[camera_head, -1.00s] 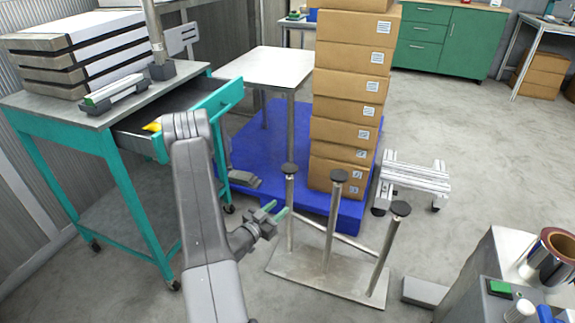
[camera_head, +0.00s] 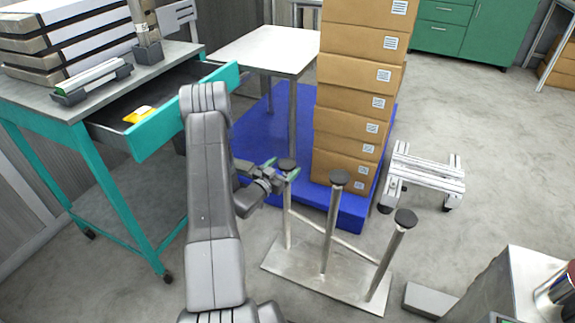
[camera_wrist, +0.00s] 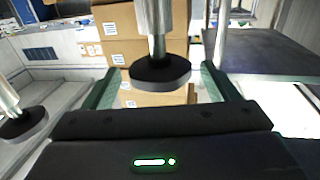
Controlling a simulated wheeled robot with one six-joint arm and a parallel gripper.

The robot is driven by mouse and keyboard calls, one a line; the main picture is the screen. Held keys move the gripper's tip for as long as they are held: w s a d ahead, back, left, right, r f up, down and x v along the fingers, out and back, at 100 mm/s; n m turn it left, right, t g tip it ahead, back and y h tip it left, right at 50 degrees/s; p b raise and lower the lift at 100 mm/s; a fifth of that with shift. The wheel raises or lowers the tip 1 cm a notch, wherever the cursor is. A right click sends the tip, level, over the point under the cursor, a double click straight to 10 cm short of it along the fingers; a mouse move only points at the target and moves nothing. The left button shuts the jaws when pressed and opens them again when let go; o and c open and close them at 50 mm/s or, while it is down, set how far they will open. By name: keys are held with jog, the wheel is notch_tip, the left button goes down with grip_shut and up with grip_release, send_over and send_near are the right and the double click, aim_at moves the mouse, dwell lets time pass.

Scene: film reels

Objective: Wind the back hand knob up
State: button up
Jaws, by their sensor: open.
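A metal stand (camera_head: 350,290) with three upright posts, each topped by a dark round knob, is on the floor. The back knob (camera_head: 287,164) is at the left end of the row, the middle knob (camera_head: 340,178) and the front knob (camera_head: 405,218) to its right. My gripper (camera_head: 282,170) is open at the back knob. The wrist view, upside down, shows the back knob (camera_wrist: 160,73) in line between my green-edged fingers (camera_wrist: 160,84), with a gap on each side; its depth along the fingers is hard to tell. A second knob (camera_wrist: 22,123) shows at the left there.
Stacked cartons (camera_head: 345,130) stand on a blue pallet (camera_head: 350,212) behind the stand, close beyond my gripper. A white-topped table (camera_head: 262,45) is behind. At left, a teal workbench (camera_head: 115,205) has an open drawer (camera_head: 175,128). A low metal trolley (camera_head: 430,178) is at right.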

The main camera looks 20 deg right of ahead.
jog(key=shift+x, duration=1.35)
jog(key=c, duration=1)
